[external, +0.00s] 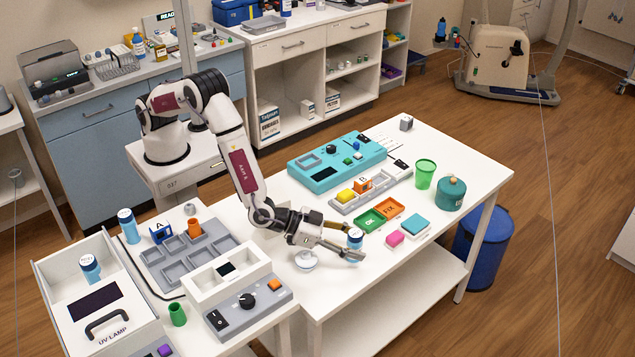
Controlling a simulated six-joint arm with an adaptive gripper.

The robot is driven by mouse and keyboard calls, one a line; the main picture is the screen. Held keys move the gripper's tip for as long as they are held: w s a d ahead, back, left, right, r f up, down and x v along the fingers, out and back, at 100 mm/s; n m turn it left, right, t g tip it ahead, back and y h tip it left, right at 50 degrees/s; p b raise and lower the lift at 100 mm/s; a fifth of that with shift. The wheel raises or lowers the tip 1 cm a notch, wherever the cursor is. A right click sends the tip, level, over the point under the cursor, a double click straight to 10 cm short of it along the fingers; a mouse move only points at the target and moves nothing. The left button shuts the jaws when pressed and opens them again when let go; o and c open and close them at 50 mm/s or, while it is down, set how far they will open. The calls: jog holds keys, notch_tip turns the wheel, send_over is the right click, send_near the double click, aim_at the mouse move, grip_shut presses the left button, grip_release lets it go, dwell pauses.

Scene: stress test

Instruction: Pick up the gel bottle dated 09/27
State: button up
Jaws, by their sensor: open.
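Several similar white-and-blue bottles show in the external view, and their dates are too small to read. One bottle (355,237) is at my gripper (353,243) on the front white table. My gripper is open, its fingers pointing right, with this bottle between or just behind the fingertips; I cannot tell whether they touch it. Its lower part is partly hidden by a finger. A second bottle (128,226) stands upright at the left, beside the grey tray. A third bottle (90,267) is in the white UV lamp box.
Green (368,220) and orange (389,208) trays lie just behind my gripper. A pink block (395,238) and a teal block (416,224) are to its right. A round white object (306,259) is below the wrist. A green cup (425,174) and teal pot (450,193) stand farther right.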

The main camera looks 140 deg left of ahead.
jog(key=shift+c, duration=0.3)
jog(key=c, duration=1.2)
jog(key=shift+r, duration=0.15)
jog(key=shift+r, duration=4.85)
